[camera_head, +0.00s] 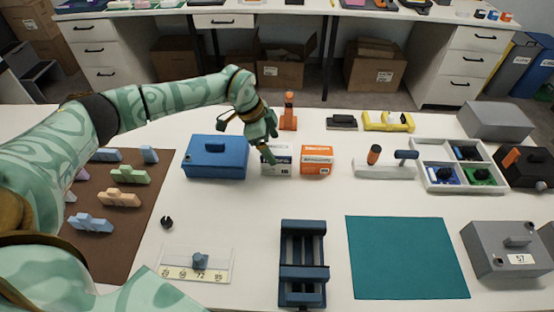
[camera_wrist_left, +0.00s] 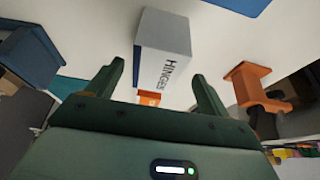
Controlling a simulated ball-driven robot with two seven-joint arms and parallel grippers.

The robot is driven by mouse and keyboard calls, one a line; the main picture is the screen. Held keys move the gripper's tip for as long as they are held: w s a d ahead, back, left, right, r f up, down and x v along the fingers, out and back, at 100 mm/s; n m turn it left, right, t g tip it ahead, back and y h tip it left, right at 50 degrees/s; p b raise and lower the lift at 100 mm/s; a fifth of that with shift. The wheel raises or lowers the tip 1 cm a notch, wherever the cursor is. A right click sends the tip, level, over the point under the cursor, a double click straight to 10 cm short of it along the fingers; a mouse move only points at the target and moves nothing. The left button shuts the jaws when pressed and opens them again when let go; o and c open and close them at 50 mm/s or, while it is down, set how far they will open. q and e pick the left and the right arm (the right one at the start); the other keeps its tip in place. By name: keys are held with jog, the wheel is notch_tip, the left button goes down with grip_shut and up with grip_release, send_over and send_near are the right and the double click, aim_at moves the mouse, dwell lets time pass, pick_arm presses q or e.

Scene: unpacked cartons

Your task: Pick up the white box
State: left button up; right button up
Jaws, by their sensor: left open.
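The white box (camera_head: 276,163) stands on the white table, between a blue case and an orange-and-white box. In the left wrist view the white box (camera_wrist_left: 166,48) carries the word HINGES on its side and lies ahead of the fingers, between their lines. My left gripper (camera_head: 268,146) hangs at the box's upper left and hides part of it. In the left wrist view the fingers (camera_wrist_left: 158,72) are spread, with nothing held between them. I cannot tell whether a finger touches the box. My right gripper is not in view.
The blue case (camera_head: 216,158) is close on the left, the orange-and-white box (camera_head: 317,159) close on the right. An orange stand (camera_head: 289,114) is behind. A blue vise (camera_head: 303,262) and a teal mat (camera_head: 407,257) are in front. The table before the white box is clear.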

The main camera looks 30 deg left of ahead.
aim_at(276, 149)
pick_arm(q)
jog(key=b+x, duration=0.2)
jog(key=x, duration=0.3)
jog(key=shift+d, duration=0.2)
jog(key=shift+s+r, duration=0.1)
jog(key=shift+r, duration=0.1)
jog(key=c, duration=1.1)
jog(key=shift+r, duration=0.1)
